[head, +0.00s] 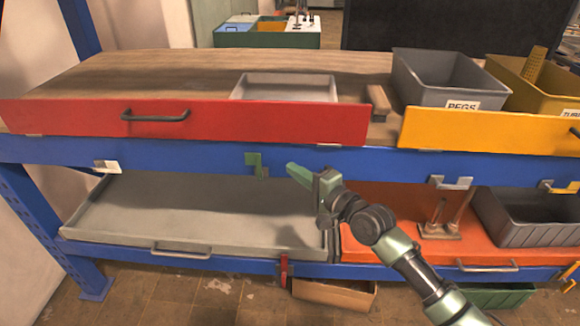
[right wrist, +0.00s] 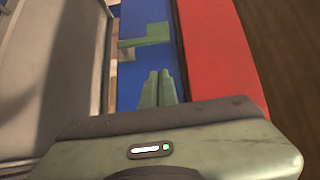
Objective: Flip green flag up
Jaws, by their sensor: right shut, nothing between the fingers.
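The green flag (head: 254,162) is a small bent green piece on the blue beam (head: 200,157), below the red drawer front. In the right wrist view the green flag (right wrist: 148,37) stands out from the blue beam, just beyond my fingertips. My right gripper (head: 291,168) is shut and empty, a little to the right of the flag in the head view. In the right wrist view my right gripper's two green fingers (right wrist: 158,76) lie together, with a visible gap between them and the flag. My left gripper is not in view.
Above the beam is a red front (head: 240,121) with a dark handle. Below is a grey tray (head: 180,254). A white flag (head: 107,167) and a grey flag (head: 451,183) sit on the same beam. A red flag (head: 283,270) is on the lower beam.

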